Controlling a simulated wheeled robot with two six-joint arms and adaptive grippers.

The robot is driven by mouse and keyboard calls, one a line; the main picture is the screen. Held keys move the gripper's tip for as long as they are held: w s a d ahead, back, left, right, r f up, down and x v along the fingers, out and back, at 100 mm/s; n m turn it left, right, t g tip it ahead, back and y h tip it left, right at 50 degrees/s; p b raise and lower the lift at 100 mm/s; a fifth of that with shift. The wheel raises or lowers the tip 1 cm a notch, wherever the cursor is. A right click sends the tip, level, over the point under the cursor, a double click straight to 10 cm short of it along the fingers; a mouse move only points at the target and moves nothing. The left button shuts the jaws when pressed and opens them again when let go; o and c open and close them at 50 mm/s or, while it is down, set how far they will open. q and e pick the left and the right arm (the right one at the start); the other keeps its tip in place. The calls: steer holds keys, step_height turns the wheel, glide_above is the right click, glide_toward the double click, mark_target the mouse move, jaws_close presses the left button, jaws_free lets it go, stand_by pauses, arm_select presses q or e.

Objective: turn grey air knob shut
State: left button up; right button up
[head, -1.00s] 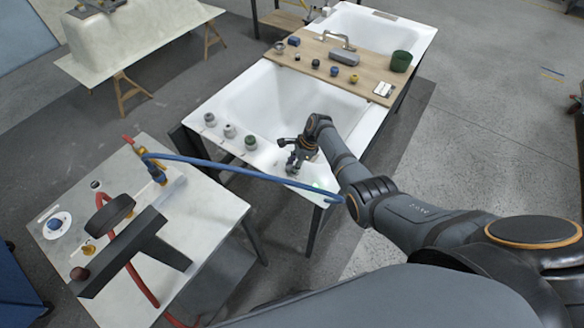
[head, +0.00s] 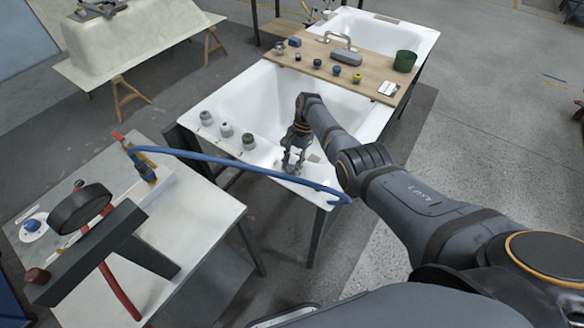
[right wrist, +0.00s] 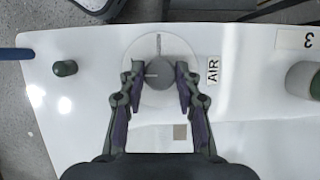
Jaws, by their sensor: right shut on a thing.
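The grey air knob (right wrist: 160,72) sits on a round pale dial plate (right wrist: 160,45) beside the AIR label (right wrist: 213,70) in the right wrist view. A short light line on the knob points left; a grey mark on the plate lies above the knob. My right gripper (right wrist: 160,80) points down at the knob with a finger on each side, shut on it. In the head view the right gripper (head: 292,167) is at the near end of the white tub, and its fingers hide the knob there. My left gripper is not in view.
A green-capped peg (right wrist: 65,68) stands left of the dial and a larger green-topped knob (right wrist: 303,80) right, by a label 3. A blue hose (head: 240,167) crosses from the side table (head: 200,220) to the tub's near corner.

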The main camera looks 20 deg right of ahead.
steer(key=shift+n, duration=0.4)
steer(key=o, duration=1.2)
steer(key=shift+c, duration=0.2)
steer(key=v, duration=1.2)
steer(key=shift+a+f, duration=0.1)
